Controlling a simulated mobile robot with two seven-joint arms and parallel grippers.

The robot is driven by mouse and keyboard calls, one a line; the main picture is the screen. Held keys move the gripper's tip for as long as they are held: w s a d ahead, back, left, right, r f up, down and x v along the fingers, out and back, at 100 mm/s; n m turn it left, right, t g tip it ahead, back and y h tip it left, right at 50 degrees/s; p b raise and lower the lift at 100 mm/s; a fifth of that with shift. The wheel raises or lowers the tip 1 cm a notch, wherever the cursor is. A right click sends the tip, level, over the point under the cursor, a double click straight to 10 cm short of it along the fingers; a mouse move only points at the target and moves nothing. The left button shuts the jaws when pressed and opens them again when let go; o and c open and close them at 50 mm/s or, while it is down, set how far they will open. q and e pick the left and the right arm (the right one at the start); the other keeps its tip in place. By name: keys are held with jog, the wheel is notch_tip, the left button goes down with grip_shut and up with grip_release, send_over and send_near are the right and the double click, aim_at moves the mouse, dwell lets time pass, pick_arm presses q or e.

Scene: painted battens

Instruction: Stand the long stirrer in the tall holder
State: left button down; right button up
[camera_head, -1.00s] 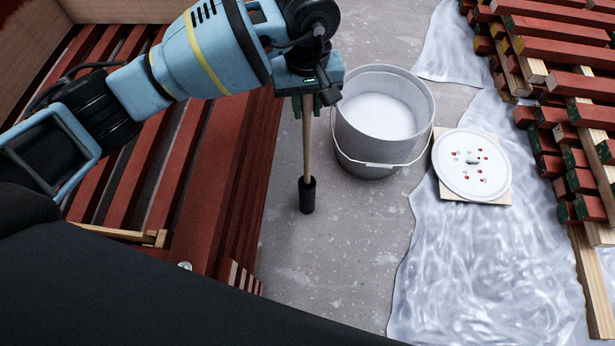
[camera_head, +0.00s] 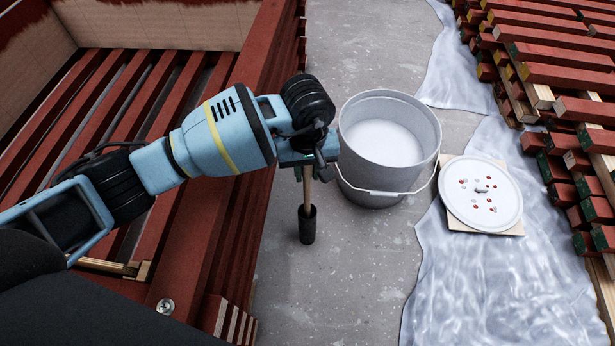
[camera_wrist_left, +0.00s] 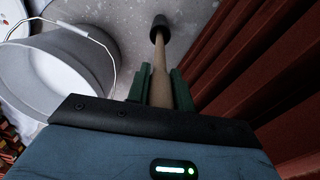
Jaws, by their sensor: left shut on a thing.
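The long stirrer, a thin wooden stick (camera_head: 307,192), hangs upright below my left gripper (camera_head: 310,173). My left gripper is shut on it; in the left wrist view the green fingers (camera_wrist_left: 158,84) close around the stick (camera_wrist_left: 159,58). The tall holder, a narrow black tube (camera_head: 307,228), stands on the grey floor straight below. The stick's lower end runs into the holder's mouth and is hidden there; the holder also shows in the left wrist view (camera_wrist_left: 159,29). How deep the stick reaches, I cannot tell. My right gripper is not in view.
A white bucket (camera_head: 365,180) with a wire handle stands close right of the holder. Red battens rise close on the left (camera_head: 215,225), and more are stacked at right (camera_head: 570,78).

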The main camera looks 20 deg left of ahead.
aim_at(307, 180)
pick_arm(q)
notch_tip(307, 180, down, 3)
jog(key=shift+b, duration=0.45)
jog(key=shift+f, duration=0.25)
jog(key=c, duration=1.2)
grip_release()
jog(key=shift+c, duration=0.2)
notch_tip(307, 180, up, 11)
jog(key=p, duration=0.4)
jog(key=shift+r, duration=0.7)
